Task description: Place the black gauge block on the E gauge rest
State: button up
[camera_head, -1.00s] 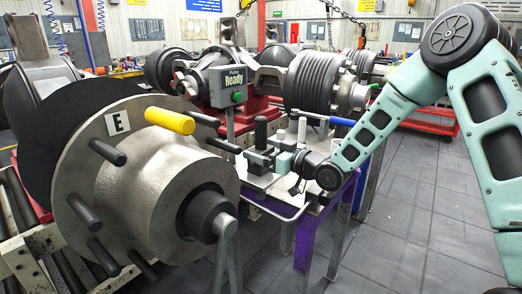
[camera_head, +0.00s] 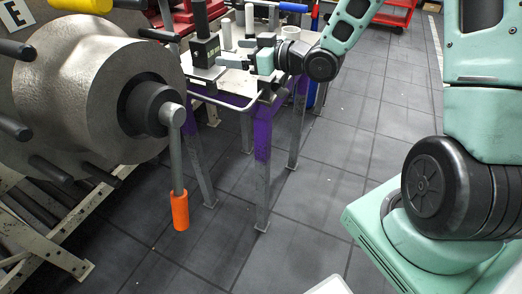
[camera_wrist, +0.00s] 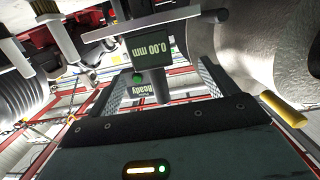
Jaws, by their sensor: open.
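A black gauge block (camera_head: 206,51) with a small display and a dark post on top stands upright on the table fixture. In the wrist view, the gauge (camera_wrist: 174,45) appears upside down and reads 0.00 mm. The E label (camera_head: 18,16) is on the big hub flange at the upper left, cut by the picture edge. I cannot tell which part is the E gauge rest.
The grey hub (camera_head: 105,95) carries black studs, a yellow peg (camera_head: 80,5) and a crank with an orange handle (camera_head: 180,210). The table has purple legs (camera_head: 262,150). A white ring (camera_head: 291,33) stands behind my wrist. Floor right of the table is clear.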

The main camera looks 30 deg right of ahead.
jog(key=s+a+f+g+h, duration=0.5)
jog(key=s+a+g+h, duration=0.15)
jog(key=s+a, duration=0.4)
jog(key=s+r+g+h, duration=0.1)
jog(key=s+g, duration=0.6)
jog(key=s, duration=1.5)
jog(key=shift+s+a+r+h, duration=0.15)
jog(key=shift+a+r+h, duration=0.25)
jog(key=shift+h, duration=0.45)
